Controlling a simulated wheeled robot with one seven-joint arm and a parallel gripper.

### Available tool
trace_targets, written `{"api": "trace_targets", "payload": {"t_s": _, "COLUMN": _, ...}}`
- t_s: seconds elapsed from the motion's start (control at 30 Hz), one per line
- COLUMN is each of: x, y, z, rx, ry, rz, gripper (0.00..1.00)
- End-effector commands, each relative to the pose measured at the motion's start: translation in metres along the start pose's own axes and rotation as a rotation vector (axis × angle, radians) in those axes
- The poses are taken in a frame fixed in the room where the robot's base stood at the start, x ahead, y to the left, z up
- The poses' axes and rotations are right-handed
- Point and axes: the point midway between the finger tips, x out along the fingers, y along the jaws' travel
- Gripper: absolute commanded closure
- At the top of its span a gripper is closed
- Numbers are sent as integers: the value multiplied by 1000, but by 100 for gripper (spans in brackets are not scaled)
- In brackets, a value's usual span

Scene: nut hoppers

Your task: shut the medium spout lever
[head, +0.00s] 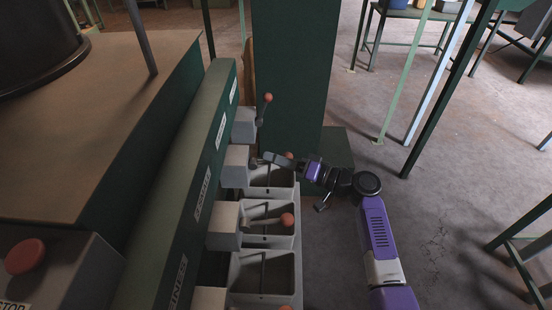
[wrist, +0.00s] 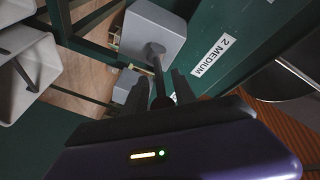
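The medium spout (wrist: 155,30) is a grey box beside the white "2 MEDIUM" label (wrist: 210,54) on the green beam. Its lever (wrist: 157,64) is a dark rod running from the box towards my gripper (wrist: 162,90). The fingers stand close on both sides of the dark reddish knob at the lever's end, with no clear gap visible. The palm hides part of the knob. In the head view, my gripper (head: 264,160) reaches from the right to the spout box (head: 236,158), above a grey bin. A red knob (head: 289,155) shows partly behind it.
A nearer lever's red knob (head: 287,219) points out over its bin; a farther lever (head: 267,98) stands raised. A green pillar (head: 293,70) rises behind. A red stop button (head: 25,256) is at lower left.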

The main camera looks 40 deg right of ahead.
Motion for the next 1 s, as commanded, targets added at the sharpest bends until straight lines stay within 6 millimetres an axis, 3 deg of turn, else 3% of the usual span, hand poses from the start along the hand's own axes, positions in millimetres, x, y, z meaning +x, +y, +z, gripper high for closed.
{"api": "trace_targets", "payload": {"t_s": 0.17, "x": 0, "y": 0, "z": 0, "rx": 0, "ry": 0, "rz": 0, "gripper": 67}}
{"api": "trace_targets", "payload": {"t_s": 0.33, "x": 0, "y": 0, "z": 0, "rx": 0, "ry": 0, "rz": 0, "gripper": 99}}
{"api": "trace_targets", "payload": {"t_s": 0.37, "x": 0, "y": 0, "z": 0, "rx": 0, "ry": 0, "rz": 0, "gripper": 100}}
{"api": "trace_targets", "payload": {"t_s": 1.0, "x": -1, "y": 0, "z": 0, "rx": 1, "ry": 0, "rz": 1, "gripper": 100}}
